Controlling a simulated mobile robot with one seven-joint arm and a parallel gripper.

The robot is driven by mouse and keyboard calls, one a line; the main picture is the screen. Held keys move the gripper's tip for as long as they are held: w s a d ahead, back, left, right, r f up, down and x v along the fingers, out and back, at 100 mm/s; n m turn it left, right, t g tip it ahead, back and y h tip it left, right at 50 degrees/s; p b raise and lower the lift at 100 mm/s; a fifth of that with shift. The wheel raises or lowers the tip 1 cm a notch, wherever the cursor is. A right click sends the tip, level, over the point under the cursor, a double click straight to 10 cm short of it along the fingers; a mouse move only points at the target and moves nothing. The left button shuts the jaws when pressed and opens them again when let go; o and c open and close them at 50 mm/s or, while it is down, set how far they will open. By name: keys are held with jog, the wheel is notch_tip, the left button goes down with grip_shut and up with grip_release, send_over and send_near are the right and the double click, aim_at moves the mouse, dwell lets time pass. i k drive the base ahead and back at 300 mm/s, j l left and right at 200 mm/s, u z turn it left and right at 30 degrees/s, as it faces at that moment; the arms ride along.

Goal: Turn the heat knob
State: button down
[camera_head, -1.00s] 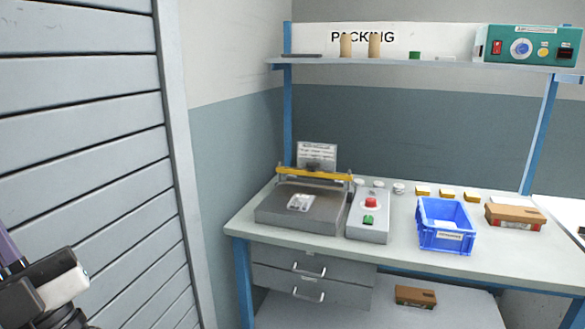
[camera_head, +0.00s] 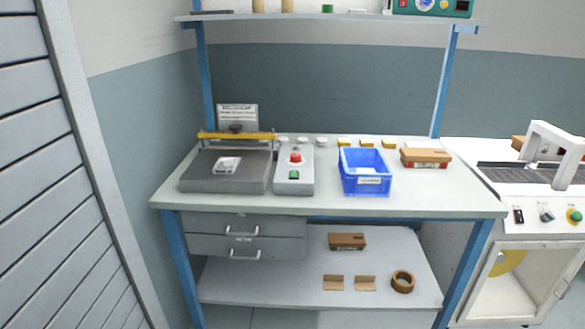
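No label that reads "heat" is legible, so I cannot tell for certain which knob is the heat knob. A teal box (camera_head: 455,9) on the upper shelf is cut off by the top edge of the head view. Part of a round blue knob (camera_head: 426,4) shows on its front. At the right, a white machine (camera_head: 480,190) has a small dark knob (camera_head: 547,215) between a black switch (camera_head: 519,215) and a green button on a yellow ring (camera_head: 574,216). My gripper is not in view.
The bench (camera_head: 420,200) carries a grey sealer (camera_head: 200,180), a grey button box (camera_head: 293,184), a blue bin (camera_head: 364,182) and a brown carton (camera_head: 425,157). A slatted grey shutter (camera_head: 40,200) stands at the left. The lower shelf (camera_head: 270,290) holds a carton and a tape roll (camera_head: 402,281).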

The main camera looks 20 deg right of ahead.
aim_at(295, 158)
jog(key=i+l+u, duration=0.4)
jog(key=i+l, duration=0.8)
jog(key=l, duration=0.15)
